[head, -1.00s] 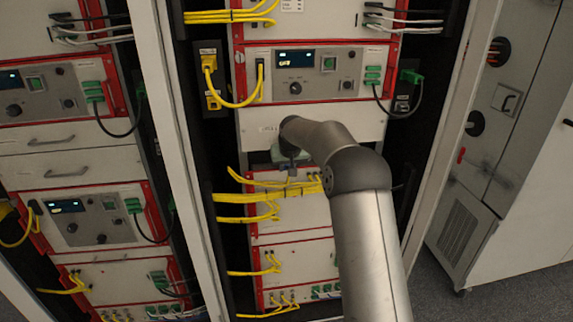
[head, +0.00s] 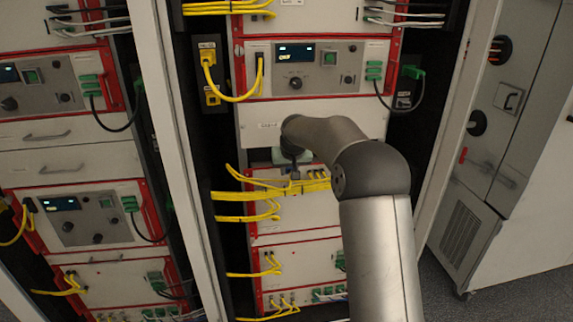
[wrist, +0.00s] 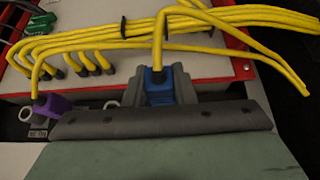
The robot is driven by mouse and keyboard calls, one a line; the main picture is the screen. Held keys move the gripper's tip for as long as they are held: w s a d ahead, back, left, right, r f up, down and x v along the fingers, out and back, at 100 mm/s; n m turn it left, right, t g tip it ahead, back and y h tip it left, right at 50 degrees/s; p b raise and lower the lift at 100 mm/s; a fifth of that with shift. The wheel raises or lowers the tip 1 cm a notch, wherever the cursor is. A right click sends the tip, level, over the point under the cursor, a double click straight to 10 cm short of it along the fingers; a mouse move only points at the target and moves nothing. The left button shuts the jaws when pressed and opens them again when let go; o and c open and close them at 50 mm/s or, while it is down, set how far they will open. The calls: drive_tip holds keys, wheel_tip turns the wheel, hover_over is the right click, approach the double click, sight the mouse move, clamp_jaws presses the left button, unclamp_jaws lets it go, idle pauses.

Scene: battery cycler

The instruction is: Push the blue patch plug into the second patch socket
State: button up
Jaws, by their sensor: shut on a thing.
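The blue patch plug (wrist: 155,82) is in the middle of the wrist view, with a yellow cable running up from it. My gripper (wrist: 162,85) is shut on it, one grey finger on each side. In the head view my gripper (head: 294,172) is in front of the rack panel with yellow cables; the plug cannot be made out there. The second patch socket cannot be made out, and I cannot tell whether the blue plug touches a socket.
A bundle of yellow cables (wrist: 215,18) crosses just beyond the plug, with several black-ended plugs (wrist: 80,66) in the panel at left. The white-grey rack post (head: 180,150) stands left of my arm. Floor (head: 505,300) is clear at lower right.

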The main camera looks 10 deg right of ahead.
drive_tip(key=shift+s+b, duration=1)
drive_tip(key=shift+s, duration=0.4)
drive_tip(key=shift+d, duration=0.1)
drive_tip(key=s+d, duration=0.3)
drive_tip(key=d, duration=0.4)
drive_tip(key=w+p, duration=0.5)
drive_tip(key=shift+w+d, duration=0.2)
drive_tip(key=shift+w, duration=0.05)
drive_tip(key=shift+b, duration=0.3)
idle(1.1)
drive_tip(key=shift+w+p, duration=1.55)
drive_tip(key=shift+w, duration=0.35)
idle(1.8)
